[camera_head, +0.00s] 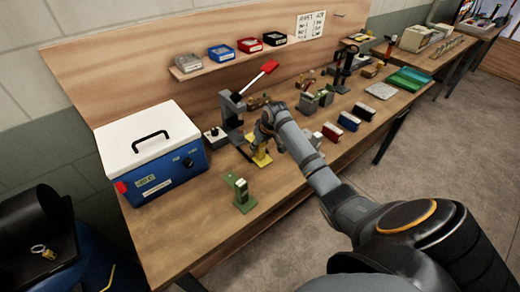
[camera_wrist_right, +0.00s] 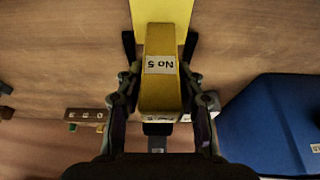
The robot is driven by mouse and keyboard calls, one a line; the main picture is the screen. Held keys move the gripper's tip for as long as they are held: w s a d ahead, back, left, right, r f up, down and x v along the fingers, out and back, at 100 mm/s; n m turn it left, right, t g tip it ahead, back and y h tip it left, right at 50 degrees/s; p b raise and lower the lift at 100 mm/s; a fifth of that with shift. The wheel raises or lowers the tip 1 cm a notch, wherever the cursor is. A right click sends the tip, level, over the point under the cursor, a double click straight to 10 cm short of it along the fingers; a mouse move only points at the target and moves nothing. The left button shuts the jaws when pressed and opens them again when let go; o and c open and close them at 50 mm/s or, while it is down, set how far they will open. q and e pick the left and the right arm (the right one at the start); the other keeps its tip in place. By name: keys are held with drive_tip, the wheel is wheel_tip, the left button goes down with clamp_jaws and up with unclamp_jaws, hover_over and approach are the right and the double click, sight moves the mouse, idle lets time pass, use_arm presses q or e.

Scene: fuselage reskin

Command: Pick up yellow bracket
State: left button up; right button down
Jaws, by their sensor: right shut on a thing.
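The yellow bracket (camera_head: 261,158) stands on the wooden workbench, with its upright part between the fingers of my right gripper (camera_head: 262,137). In the right wrist view the yellow bracket (camera_wrist_right: 160,80) carries a white label reading "No 5". The fingers of my right gripper (camera_wrist_right: 160,95) press on both sides of its upright block, and its flat yellow foot reaches toward the top of the picture. I cannot tell whether the foot touches the bench. My left gripper is not in view.
A green bracket (camera_head: 241,193) stands in front on the workbench (camera_head: 180,222). A blue box with a white lid (camera_head: 152,155) is at the left. A press with a red handle (camera_head: 232,108) is just behind the bracket.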

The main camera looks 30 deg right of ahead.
drive_tip(key=shift+w+r+b, duration=0.1)
drive_tip(key=shift+r+b, duration=0.3)
drive_tip(key=shift+r, duration=0.3)
drive_tip(key=shift+r+b, duration=0.45)
drive_tip(key=shift+r, duration=0.35)
drive_tip(key=s+a+r+b, duration=0.2)
drive_tip(key=s+r+b, duration=0.1)
drive_tip(key=s+r, duration=0.7)
drive_tip(key=s, duration=0.4)
